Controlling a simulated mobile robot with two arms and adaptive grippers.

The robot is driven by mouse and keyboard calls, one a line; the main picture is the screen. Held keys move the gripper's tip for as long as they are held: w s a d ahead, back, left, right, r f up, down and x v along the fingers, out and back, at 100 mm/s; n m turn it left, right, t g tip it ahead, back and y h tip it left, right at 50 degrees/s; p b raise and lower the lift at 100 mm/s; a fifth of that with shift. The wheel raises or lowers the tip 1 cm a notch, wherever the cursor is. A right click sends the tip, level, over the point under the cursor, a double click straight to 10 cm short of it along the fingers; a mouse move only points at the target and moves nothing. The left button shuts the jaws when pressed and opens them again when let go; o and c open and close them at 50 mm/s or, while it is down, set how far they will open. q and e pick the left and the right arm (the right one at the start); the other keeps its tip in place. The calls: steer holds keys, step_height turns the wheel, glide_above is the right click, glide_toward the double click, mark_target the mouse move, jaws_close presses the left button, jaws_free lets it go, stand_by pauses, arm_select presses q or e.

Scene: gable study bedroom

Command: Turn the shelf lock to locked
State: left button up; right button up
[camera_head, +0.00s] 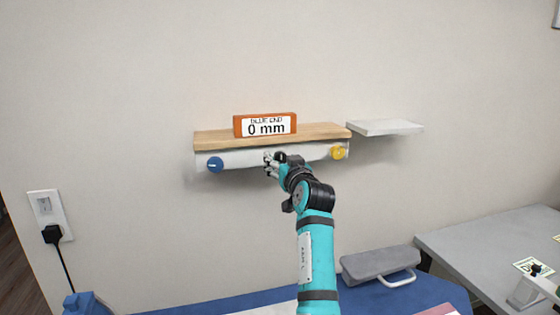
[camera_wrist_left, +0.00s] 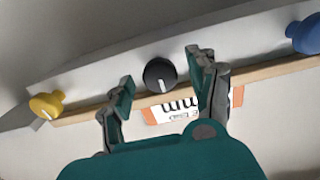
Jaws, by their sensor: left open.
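A wooden wall shelf (camera_head: 320,131) has a white front rail with a blue knob (camera_head: 215,164) at its left and a yellow knob (camera_head: 338,152) at its right. A black knob (camera_wrist_left: 160,75) sits between them on the rail; a white line on it points towards the wooden board. Nothing I see names which knob is the lock. My left gripper (camera_head: 271,164) is open in front of the rail's middle. In the wrist view its fingers (camera_wrist_left: 162,78) stand either side of the black knob; contact cannot be told. My right gripper is not in view.
An orange-framed sign (camera_head: 265,125) reading "0 mm" stands on the shelf. A small pale shelf (camera_head: 385,127) is to the right. Below are a blue surface (camera_head: 385,298) with a grey handled object (camera_head: 378,263) and a grey table (camera_head: 490,240). The wall below the shelf's left is clear.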

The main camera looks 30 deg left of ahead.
arm_select(q)
steer(key=shift+d, duration=0.1)
steer(key=shift+c, duration=0.4)
steer(key=c, duration=1.1)
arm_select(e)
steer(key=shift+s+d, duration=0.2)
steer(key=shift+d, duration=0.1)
